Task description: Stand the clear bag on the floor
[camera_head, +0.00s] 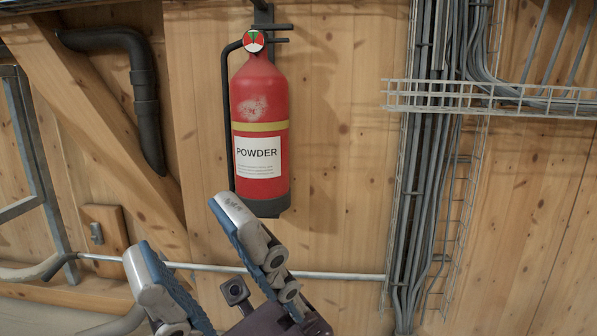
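The clear bag is not visible in the head view, and the floor cannot be made out. My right gripper (178,236) rises from the bottom of the picture, left of centre. Its two grey and blue fingers are spread apart, with only the wooden wall and a pipe showing between them. It is open and empty. My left gripper is not in view.
A red powder extinguisher (260,115) hangs on the wooden wall, just above my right gripper in the picture. A thin metal pipe (335,275) runs across the wall. A cable tray (430,190) stands at right, a black pipe (145,95) at upper left.

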